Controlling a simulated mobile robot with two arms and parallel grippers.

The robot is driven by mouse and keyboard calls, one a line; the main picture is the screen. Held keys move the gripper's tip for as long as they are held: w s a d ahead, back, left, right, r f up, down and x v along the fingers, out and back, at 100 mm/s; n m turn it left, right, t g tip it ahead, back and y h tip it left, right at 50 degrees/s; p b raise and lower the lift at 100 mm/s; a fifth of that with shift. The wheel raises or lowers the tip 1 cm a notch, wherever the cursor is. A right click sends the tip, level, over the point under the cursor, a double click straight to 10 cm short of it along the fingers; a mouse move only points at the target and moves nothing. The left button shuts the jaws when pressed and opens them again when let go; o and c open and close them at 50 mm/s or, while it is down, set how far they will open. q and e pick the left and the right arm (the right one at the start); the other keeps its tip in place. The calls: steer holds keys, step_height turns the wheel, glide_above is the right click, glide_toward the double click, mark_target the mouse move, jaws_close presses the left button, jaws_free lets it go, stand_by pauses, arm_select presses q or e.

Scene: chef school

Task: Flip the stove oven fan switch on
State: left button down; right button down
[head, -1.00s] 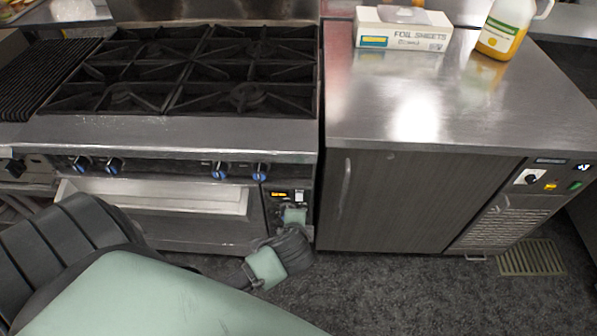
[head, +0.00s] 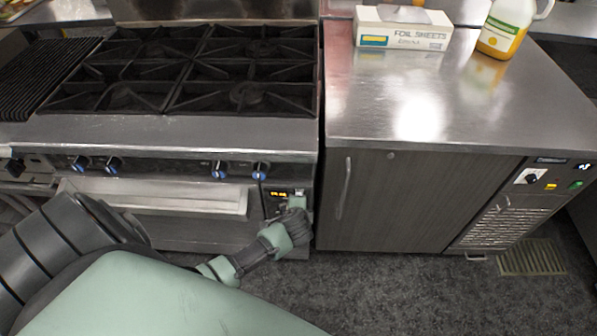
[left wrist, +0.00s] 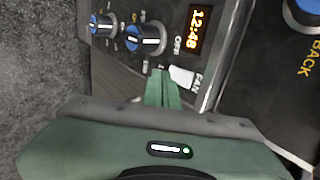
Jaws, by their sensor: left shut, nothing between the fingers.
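The stove (head: 180,128) stands at the left in the head view, with an oven control panel (head: 276,196) at its lower right. In the left wrist view the panel shows a lit 12:48 display (left wrist: 199,29), two blue-and-silver knobs (left wrist: 146,40) and the white fan switch (left wrist: 182,76) beside the word FAN. My left gripper (left wrist: 163,90) is shut and empty, its green fingertips just beside the switch. I cannot tell whether they touch it. In the head view my left gripper (head: 297,203) is at the panel and hides part of it. My right gripper is not in view.
Blue stove knobs (head: 219,169) line the front above the oven door handle (head: 150,200). A steel-topped cabinet (head: 400,190) stands close on the right, carrying a foil sheets box (head: 402,30) and a yellow bottle (head: 503,30). The dark floor (head: 400,290) in front is clear.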

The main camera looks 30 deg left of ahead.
arm_select(q)
steer(key=shift+w+a+f, duration=0.15)
steer(key=shift+w+a, duration=0.4)
steer(key=shift+w, duration=0.35)
steer(key=shift+w+a, duration=0.1)
steer(key=shift+r+p, duration=0.85)
steer(key=shift+p, duration=0.25)
steer(key=shift+f, duration=0.1)
